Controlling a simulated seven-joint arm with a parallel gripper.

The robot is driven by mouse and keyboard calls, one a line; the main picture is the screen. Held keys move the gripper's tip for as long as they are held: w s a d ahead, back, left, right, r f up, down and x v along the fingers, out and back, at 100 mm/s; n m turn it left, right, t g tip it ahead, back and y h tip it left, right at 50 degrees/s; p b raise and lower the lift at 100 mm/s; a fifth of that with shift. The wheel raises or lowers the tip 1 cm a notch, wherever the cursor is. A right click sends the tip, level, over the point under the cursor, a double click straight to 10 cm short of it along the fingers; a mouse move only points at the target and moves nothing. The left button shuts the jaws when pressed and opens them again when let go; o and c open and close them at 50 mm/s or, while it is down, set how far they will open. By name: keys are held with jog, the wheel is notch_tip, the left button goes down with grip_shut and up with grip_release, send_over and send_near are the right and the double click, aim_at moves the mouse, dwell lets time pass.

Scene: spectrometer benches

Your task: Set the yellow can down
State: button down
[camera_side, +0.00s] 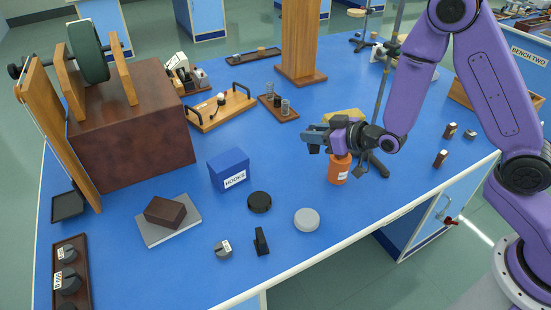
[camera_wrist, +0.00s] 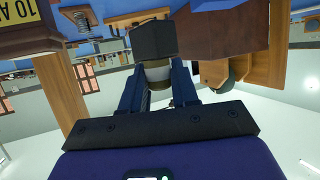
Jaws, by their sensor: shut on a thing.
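My gripper (camera_side: 314,136) points left above the table, right of the blue HOOKS box. In the wrist view, my gripper (camera_wrist: 157,82) is shut on a small pale round thing (camera_wrist: 157,76), with a dark block (camera_wrist: 153,40) at the fingertips. I cannot tell whether the two are one piece, nor identify the held thing. No can that is clearly yellow shows. An orange can (camera_side: 338,171) with a white label is upright just below my wrist. Its top is partly hidden. A yellow thing (camera_side: 342,114) behind my gripper is mostly hidden.
The HOOKS box (camera_side: 229,170), a black disc (camera_side: 260,201) and a grey disc (camera_side: 306,219) lie left and front. A thin upright rod (camera_side: 384,80) stands behind the wrist. A wooden post (camera_side: 300,40) stands farther back. Blue tabletop is clear between the grey disc and orange can.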

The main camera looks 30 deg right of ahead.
jog(key=f+x, duration=0.1)
jog(key=x, duration=0.4)
jog(key=d+f+x, duration=0.1)
jog(key=x, duration=0.4)
jog(key=f+x, duration=0.1)
jog(key=x, duration=0.5)
jog(key=shift+s+d+f, duration=0.15)
jog(key=shift+s+d, duration=0.25)
jog(key=shift+s, duration=0.05)
jog(key=shift+w+f, duration=0.2)
jog(key=shift+f, duration=1.6)
jog(key=shift+f, duration=0.1)
jog(key=c, duration=0.8)
grip_release()
jog(key=shift+c, duration=0.2)
